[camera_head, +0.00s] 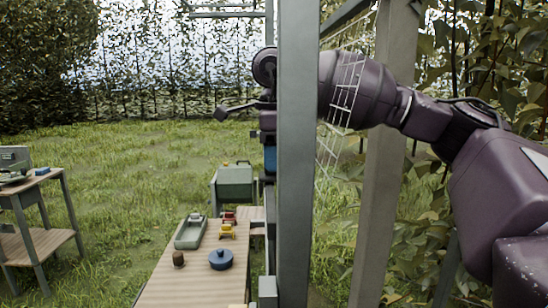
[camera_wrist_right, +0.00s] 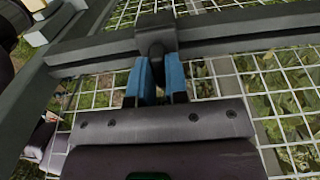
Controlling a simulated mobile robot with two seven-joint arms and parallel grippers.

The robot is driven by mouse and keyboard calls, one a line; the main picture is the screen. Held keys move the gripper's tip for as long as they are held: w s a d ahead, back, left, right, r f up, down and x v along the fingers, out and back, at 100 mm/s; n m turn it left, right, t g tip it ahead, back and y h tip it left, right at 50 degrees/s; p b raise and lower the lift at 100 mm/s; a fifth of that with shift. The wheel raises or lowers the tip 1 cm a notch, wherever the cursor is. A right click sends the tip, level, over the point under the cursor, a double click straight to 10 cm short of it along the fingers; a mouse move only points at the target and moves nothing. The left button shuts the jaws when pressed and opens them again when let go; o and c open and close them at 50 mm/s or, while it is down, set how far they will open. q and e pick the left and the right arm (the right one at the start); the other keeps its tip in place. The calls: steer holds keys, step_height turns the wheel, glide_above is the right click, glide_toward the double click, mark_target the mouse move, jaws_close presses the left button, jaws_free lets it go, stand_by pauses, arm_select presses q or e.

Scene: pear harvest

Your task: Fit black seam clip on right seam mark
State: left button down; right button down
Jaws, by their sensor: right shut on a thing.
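In the right wrist view, my right gripper (camera_wrist_right: 158,72) has its two blue fingers closed on the black seam clip (camera_wrist_right: 155,34). The clip overlaps the grey bar (camera_wrist_right: 235,30) of the wire mesh frame. I cannot tell whether it is seated on the bar or just in front of it. No seam mark can be made out; the clip and fingers may cover it. In the head view my right arm comes in from the right and its gripper end is mostly hidden behind an upright post, with a bit of blue (camera_head: 270,159) showing. My left gripper is not in view.
The grey post (camera_head: 297,200) stands close in front, with wire mesh (camera_head: 345,100) beside it. Another table stands far left. Leaves crowd the right side.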

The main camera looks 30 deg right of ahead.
steer(key=shift+f, duration=0.35)
stand_by(0.3)
steer(key=c, duration=1.1)
jaws_free()
steer(key=shift+o, duration=0.2)
steer(key=shift+r, duration=0.1)
step_height(320, 180, up, 10)
steer(key=shift+f, duration=0.25)
steer(key=shift+r+p, duration=0.3)
steer(key=shift+r, duration=0.3)
